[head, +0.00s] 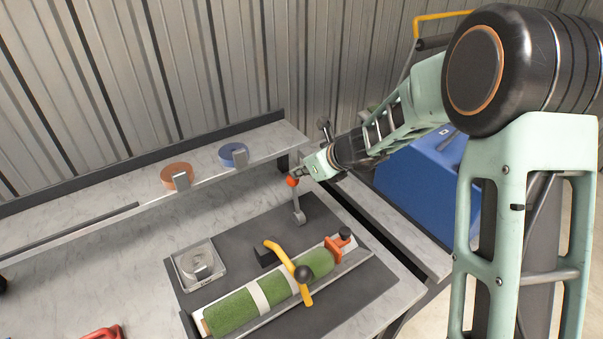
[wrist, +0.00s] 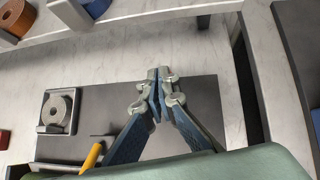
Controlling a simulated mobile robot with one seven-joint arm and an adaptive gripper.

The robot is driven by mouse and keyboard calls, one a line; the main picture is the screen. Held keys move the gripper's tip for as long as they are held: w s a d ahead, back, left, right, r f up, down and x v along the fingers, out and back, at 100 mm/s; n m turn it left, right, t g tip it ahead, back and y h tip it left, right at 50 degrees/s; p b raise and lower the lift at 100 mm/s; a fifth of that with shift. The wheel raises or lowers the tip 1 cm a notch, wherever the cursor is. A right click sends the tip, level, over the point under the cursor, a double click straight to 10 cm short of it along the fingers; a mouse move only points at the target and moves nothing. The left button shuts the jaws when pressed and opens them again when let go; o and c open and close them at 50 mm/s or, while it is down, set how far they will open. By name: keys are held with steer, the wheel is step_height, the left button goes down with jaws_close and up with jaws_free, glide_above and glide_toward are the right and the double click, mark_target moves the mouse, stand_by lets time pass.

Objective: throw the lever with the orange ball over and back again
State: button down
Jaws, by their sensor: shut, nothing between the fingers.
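The lever has an orange ball (head: 292,181) on top of a grey shaft (head: 297,202) that rises from a base on the dark mat. In the head view the shaft stands nearly upright, with a slight lean to the left. My gripper (head: 299,173) is at the ball, just right of and above it; I cannot tell whether they touch. In the wrist view my gripper (wrist: 160,76) has its fingertips together with nothing between them. The ball and shaft do not show there.
A green turf roll (head: 232,312) lies in a tray in front of the lever, under a yellow handle (head: 284,256) with a black knob. Orange (head: 177,175) and blue (head: 233,154) tape rolls sit on the back shelf.

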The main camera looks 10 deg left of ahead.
steer(key=shift+w+a, duration=0.15)
stand_by(0.5)
steer(key=v, duration=1.2)
